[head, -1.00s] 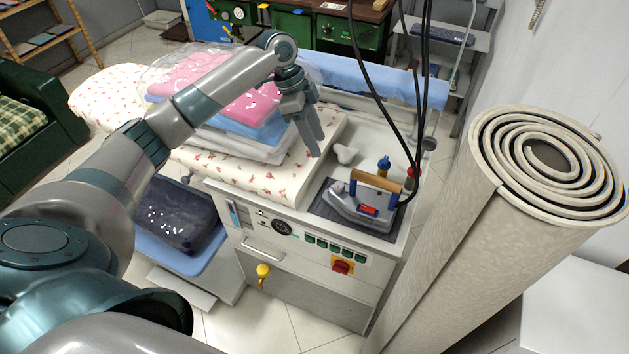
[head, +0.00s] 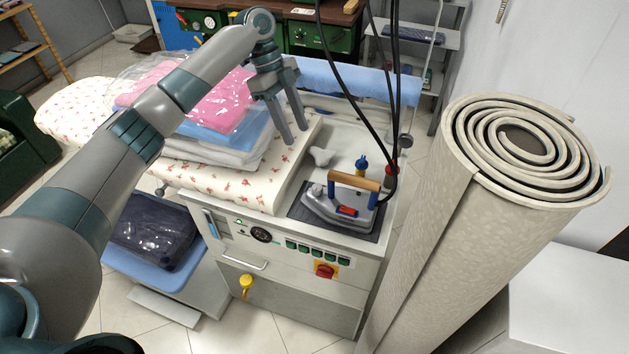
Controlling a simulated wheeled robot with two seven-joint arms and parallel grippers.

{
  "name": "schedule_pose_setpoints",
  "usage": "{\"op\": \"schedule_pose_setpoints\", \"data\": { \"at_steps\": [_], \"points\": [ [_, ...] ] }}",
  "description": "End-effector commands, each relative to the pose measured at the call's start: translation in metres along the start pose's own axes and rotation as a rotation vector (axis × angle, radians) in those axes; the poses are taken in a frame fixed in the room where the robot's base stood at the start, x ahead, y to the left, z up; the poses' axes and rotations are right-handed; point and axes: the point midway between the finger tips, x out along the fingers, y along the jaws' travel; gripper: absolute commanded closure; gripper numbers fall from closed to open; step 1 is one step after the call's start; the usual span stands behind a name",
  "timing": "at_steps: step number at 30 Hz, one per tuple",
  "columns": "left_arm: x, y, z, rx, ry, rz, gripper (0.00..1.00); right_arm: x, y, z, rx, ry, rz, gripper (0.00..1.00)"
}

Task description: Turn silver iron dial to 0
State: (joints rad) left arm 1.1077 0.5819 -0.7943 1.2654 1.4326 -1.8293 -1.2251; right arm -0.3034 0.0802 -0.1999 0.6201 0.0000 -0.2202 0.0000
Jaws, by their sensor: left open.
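The silver iron (head: 338,205) rests on a dark mat (head: 352,226) at the right end of the ironing station's top. It has a wooden-topped handle with blue posts and a red part low on its side. Its dial is too small to make out clearly. My left gripper (head: 294,131) points down above the floral padded board (head: 235,185), behind and to the left of the iron. Its two fingers are apart with nothing between them, and it does not touch the iron. My right gripper is not in view.
Folded bagged clothes (head: 205,110) lie on the board under my left arm. Black cables hang down to the iron's right. A large rolled carpet (head: 450,210) stands close on the right. Small blue (head: 361,165) and red bottles stand behind the iron.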

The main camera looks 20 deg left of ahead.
Motion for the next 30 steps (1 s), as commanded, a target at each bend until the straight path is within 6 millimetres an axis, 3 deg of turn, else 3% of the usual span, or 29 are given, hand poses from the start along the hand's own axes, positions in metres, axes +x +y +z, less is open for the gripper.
{"op": "schedule_pose_setpoints", "data": {
  "at_steps": [8,30],
  "points": [
    [0.027,0.001,-0.001,0.0,0.0,0.003,0.58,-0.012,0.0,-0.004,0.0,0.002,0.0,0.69],
    [0.152,0.001,-0.001,-0.001,0.0,0.003,0.58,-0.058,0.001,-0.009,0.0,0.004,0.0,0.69]
  ]
}}
